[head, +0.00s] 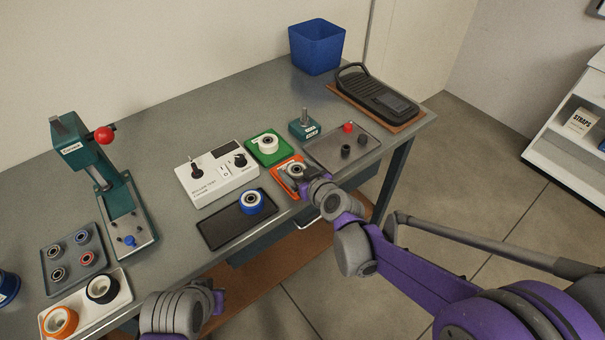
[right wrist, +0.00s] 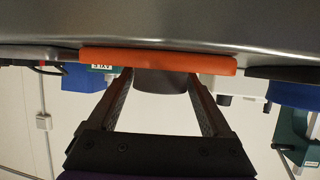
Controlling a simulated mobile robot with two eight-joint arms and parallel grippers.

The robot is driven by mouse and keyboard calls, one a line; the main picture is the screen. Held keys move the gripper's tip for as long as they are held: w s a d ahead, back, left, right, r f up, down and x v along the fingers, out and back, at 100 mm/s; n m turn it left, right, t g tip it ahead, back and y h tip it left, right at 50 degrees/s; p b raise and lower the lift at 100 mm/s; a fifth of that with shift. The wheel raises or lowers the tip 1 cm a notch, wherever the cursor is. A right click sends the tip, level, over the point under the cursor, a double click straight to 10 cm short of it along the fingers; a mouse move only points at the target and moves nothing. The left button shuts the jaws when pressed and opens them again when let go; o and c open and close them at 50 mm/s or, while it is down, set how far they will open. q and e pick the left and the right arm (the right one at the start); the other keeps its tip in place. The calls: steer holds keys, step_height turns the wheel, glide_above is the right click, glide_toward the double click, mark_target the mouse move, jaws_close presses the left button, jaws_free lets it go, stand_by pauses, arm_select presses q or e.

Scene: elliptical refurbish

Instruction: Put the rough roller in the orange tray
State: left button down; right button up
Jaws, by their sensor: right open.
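The orange tray (head: 279,180) lies near the front edge of the table, partly covered by my right wrist. A dark grey roller (head: 295,169) with a pale centre sits in it; I cannot tell its surface texture. My right gripper (head: 304,184) is at the tray, its fingers mostly hidden in the head view. In the right wrist view, the orange tray (right wrist: 100,58) appears upside down, and the grey roller (right wrist: 162,82) stands between the two open fingers, with a gap on each side. Part of my left arm shows at the bottom; its fingers do not show.
A green tray (head: 254,155) with a white roller is just behind. A black tray (head: 215,231) with a blue roller (head: 252,201) and the white tester box (head: 213,185) are to the left. A grey tray (head: 363,152) with small parts is to the right.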

steer(key=p+v, duration=0.1)
steer(key=v, duration=1.1)
steer(key=s+d+f+m+g+h, duration=0.2)
steer(key=s+d, duration=0.4)
steer(key=s, duration=0.4)
steer(key=s+d+f+m+g+h, duration=0.3)
steer(key=s+d+f+g+h, duration=0.1)
steer(key=s, duration=0.6)
steer(key=d+f, duration=0.1)
steer(key=d, duration=0.1)
steer(key=shift+s+d+f+g, duration=0.25)
steer(key=shift+d+f+g, duration=0.05)
steer(key=shift+d+g, duration=0.1)
